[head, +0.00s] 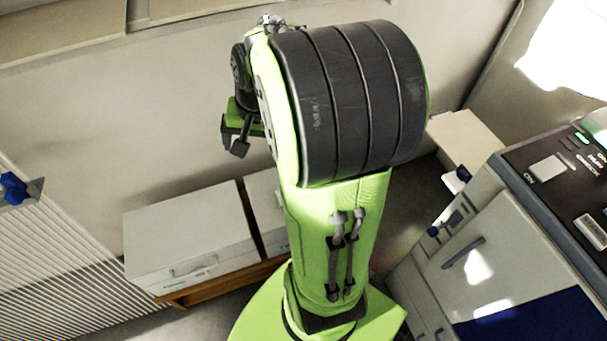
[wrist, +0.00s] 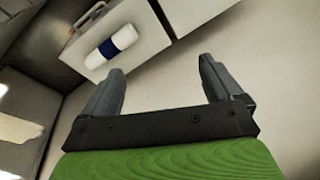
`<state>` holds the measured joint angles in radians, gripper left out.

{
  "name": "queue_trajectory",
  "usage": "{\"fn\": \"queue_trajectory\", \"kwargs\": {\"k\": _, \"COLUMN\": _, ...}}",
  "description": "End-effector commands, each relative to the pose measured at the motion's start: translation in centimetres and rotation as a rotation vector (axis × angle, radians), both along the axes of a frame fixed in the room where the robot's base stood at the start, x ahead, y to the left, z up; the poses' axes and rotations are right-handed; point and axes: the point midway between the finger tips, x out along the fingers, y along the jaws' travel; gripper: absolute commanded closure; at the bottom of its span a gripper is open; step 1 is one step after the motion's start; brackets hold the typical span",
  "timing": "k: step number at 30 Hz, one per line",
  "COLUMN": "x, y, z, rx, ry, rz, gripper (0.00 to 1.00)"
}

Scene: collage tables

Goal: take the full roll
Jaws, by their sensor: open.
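A white roll-shaped thing with a blue band (wrist: 112,42) lies at the upper left in the wrist view, against a pale box-like unit; I cannot tell whether it is the full roll. My gripper (wrist: 161,66) is open, with its two dark fingers apart and nothing between them. The roll-shaped thing is beyond the left fingertip, apart from it. In the head view my gripper (head: 238,140) hangs left of my arm, in front of the pale wall. I cannot make out a roll for sure in the head view, where my arm hides much of the middle.
Pale boxes with a handle (head: 188,238) stand on a low wooden bench (head: 225,281) at the left. A machine with a dark control panel (head: 560,175) stands at the right. A slatted panel (head: 50,275) is at the far left. The air around my gripper looks clear.

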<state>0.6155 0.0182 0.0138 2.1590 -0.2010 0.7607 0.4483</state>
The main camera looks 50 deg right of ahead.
Motion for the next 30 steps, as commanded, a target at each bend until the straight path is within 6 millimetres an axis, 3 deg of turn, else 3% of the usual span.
{"fn": "queue_trajectory", "kwargs": {"k": 5, "x": 0.4, "y": -7.1, "z": -4.1, "rx": 0.137, "ry": 0.05, "rz": -0.301, "gripper": 0.07}}
{"fn": "queue_trajectory", "kwargs": {"k": 7, "x": -0.3, "y": -10.5, "z": -6.7, "rx": 0.209, "ry": 0.067, "rz": -0.45, "gripper": 0.07}}
{"fn": "queue_trajectory", "kwargs": {"k": 12, "x": -3.9, "y": -17.4, "z": -13.8, "rx": 0.395, "ry": 0.085, "rz": -0.815, "gripper": 0.07}}
{"fn": "queue_trajectory", "kwargs": {"k": 15, "x": -6.3, "y": -19.6, "z": -17.2, "rx": 0.485, "ry": 0.084, "rz": -0.98, "gripper": 0.07}}
{"fn": "queue_trajectory", "kwargs": {"k": 21, "x": -8.0, "y": -20.8, "z": -20.4, "rx": 0.556, "ry": 0.08, "rz": -1.104, "gripper": 0.07}}
{"fn": "queue_trajectory", "kwargs": {"k": 30, "x": -5.8, "y": -18.9, "z": -27.2, "rx": 0.555, "ry": 0.084, "rz": -1.101, "gripper": 0.07}}
